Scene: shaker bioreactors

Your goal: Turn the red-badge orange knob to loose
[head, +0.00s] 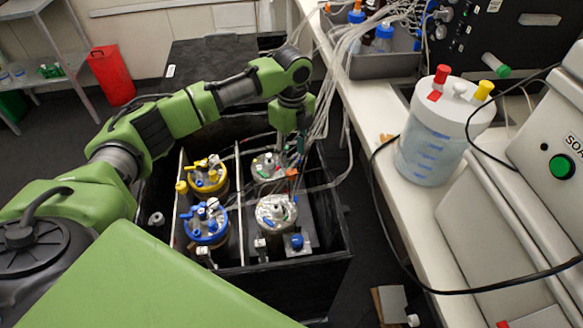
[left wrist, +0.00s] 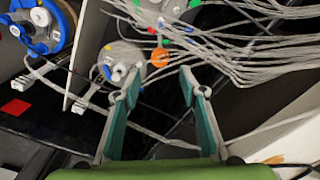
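A round orange knob (left wrist: 159,57) shows in the left wrist view, just beyond the fingertips of my left gripper (left wrist: 159,84) and roughly between them. The fingers are apart with nothing between them, and I see no contact with the knob. In the head view, a small orange spot (head: 292,172) shows beside the rear right vessel (head: 268,167), right below my left gripper (head: 291,140). A flat red square (left wrist: 17,108) lies at the left of the wrist view. I cannot tell which badge belongs to the knob. My right gripper is not in view.
Tubes and cables (left wrist: 235,48) crowd the knob's right side. The black box (head: 300,268) also holds a yellow-ringed vessel (head: 207,178), a blue-ringed vessel (head: 206,226) and a front right vessel (head: 276,213). A white bench (head: 385,190) stands to the right.

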